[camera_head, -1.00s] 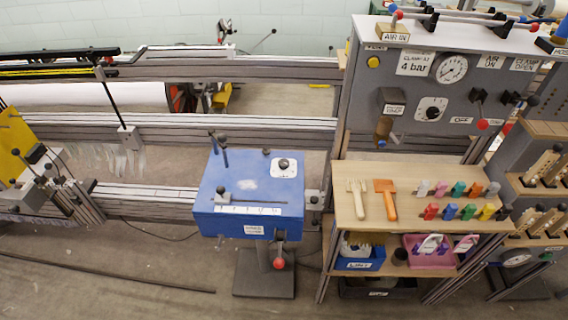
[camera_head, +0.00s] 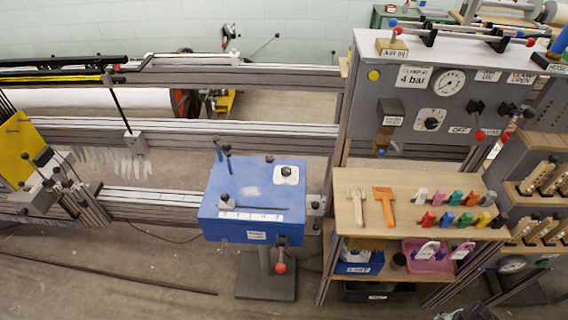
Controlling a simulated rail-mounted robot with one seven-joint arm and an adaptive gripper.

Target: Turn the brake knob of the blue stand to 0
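The blue stand (camera_head: 230,200) stands on a dark foot left of the grey panel cabinet. Its brake knob (camera_head: 286,171) is a small black knob on a white dial plate at the right rear of the blue top. The dial's marks are too small to read, so I cannot tell its setting. A slider with a white scale (camera_head: 250,216) runs along the front of the top, and a lever with a red ball (camera_head: 281,267) hangs below the front. My gripper's fingers do not show. Nothing touches the knob.
Black-tipped posts (camera_head: 228,160) rise at the stand's left rear. A dark part, perhaps mine, shows at the bottom right edge.

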